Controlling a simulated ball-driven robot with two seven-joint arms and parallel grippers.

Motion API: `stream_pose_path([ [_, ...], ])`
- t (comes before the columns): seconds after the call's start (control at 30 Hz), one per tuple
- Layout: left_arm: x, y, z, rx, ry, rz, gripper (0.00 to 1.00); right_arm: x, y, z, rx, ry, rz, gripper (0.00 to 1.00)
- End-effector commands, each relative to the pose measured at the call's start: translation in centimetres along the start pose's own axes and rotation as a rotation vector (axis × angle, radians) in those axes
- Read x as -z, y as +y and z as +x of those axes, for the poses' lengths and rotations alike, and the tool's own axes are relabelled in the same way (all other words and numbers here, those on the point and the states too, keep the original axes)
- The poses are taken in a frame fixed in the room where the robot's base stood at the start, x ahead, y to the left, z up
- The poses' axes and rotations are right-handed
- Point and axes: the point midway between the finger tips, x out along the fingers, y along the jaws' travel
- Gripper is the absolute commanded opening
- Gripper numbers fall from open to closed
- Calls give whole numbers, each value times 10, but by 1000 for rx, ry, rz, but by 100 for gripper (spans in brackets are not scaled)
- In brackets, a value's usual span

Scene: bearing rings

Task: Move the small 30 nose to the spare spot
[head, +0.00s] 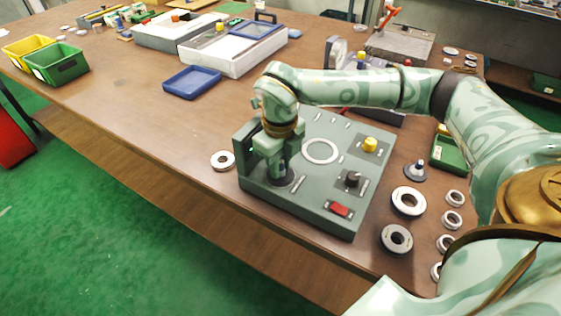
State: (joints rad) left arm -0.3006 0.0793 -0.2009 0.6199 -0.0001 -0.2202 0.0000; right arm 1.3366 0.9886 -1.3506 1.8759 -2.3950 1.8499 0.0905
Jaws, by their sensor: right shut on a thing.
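My right gripper (274,165) reaches down over the left front part of the grey-green fixture block (310,205). It is shut on a dark grey nose (286,181), whose round flange shows below the fingers, at or just above the block's top. The fingers hide much of the nose, and I cannot tell whether it touches the block. A similar nose (415,172) with a dark flange and light tip stands on the table right of the block. No size marking is readable, and I cannot tell which place is the spare spot. My left gripper is not in view.
The block carries a white ring (320,151), a yellow knob (370,144), a black knob (352,179) and a red switch (340,210). Several metal rings (409,201) lie to its right. A loose ring (222,160) lies left. A blue tray (191,82) stands behind.

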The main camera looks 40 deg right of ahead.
Motion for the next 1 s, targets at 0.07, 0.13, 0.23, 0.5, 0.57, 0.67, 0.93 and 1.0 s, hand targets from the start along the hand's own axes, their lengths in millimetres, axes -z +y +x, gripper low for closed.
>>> stream_pose_path([
  [0.07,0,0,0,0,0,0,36,0,0,0,0,-1,0,0],
  [0.13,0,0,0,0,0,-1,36,0,0,0,0,-1,0,0],
  [0.23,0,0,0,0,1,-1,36,0,0,0,0,0,0,0],
  [0.5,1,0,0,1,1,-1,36,0,0,1,0,0,1,0],
  [0.57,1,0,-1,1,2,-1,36,0,0,2,0,0,1,0],
  [0.67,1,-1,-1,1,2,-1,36,0,0,3,0,0,1,37],
  [0.93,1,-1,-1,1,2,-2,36,0,0,4,0,1,1,49],
  [1.0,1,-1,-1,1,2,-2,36,0,0,2,0,1,1,49],
])
